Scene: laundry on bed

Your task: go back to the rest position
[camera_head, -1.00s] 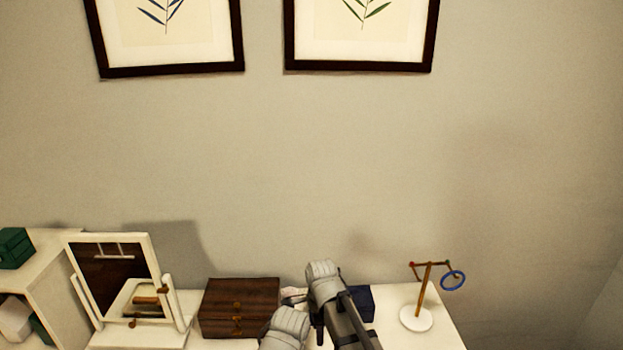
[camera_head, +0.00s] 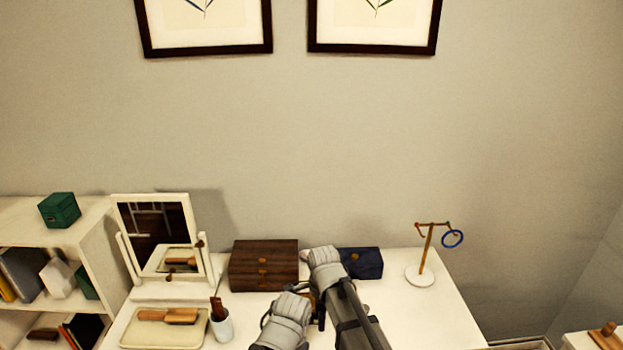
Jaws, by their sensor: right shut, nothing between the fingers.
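My grey arm links (camera_head: 345,300) rise from the bottom middle of the head view, in front of the white dressing table (camera_head: 435,320). Dark parts of my right gripper (camera_head: 320,314) show between the two grey links, small and partly covered. It is shut with nothing seen in it. I cannot make out my left gripper in this view.
A brown drawer box (camera_head: 264,266) and a dark blue box (camera_head: 362,263) stand behind my arms. A tilting mirror (camera_head: 158,238), a brush tray (camera_head: 140,333) and a cup (camera_head: 222,326) are left. A ring stand (camera_head: 421,278) is right. A shelf (camera_head: 95,235) adjoins at left.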

